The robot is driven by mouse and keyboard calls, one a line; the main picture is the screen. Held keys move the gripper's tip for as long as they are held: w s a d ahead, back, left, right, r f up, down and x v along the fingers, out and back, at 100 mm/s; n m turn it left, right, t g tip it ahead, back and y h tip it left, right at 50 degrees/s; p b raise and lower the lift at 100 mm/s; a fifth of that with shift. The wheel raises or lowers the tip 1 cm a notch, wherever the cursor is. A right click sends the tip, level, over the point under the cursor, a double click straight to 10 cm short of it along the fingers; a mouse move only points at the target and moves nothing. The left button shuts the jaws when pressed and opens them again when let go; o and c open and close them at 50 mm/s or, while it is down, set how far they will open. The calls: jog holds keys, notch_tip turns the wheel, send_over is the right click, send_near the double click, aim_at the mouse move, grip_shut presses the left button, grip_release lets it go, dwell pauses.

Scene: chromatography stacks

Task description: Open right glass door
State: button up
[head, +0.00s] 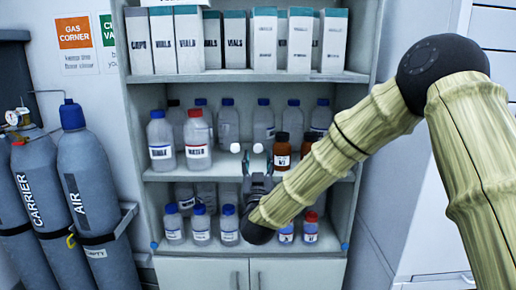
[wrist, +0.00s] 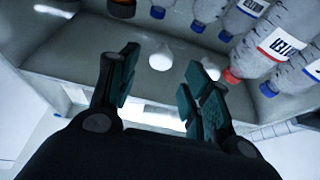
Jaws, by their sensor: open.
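The cabinet's right glass door (head: 333,198) appears shut; its clear pane is hard to make out. Its round white knob (head: 257,148) sits close beside the left door's white knob (head: 235,148), near the cabinet's middle. My gripper (head: 257,164) is open just below and in front of the right knob. The wrist view looks upside down against the head view. There the right knob (wrist: 160,59) shows between the two spread fingertips of my gripper (wrist: 162,77), with no visible contact. The left knob (wrist: 211,70) is partly hidden behind a finger.
Bottles with blue, red and brown parts stand on the shelves behind the glass. White boxes (head: 264,42) line the upper shelf. Gas cylinders (head: 95,185) stand at the left. My arm comes in from the right, covering part of the cabinet.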

aim_at(258, 149)
jog(key=shift+p+x, duration=0.65)
jog(key=shift+x, duration=1.4)
jog(key=shift+f, duration=0.1)
grip_shut()
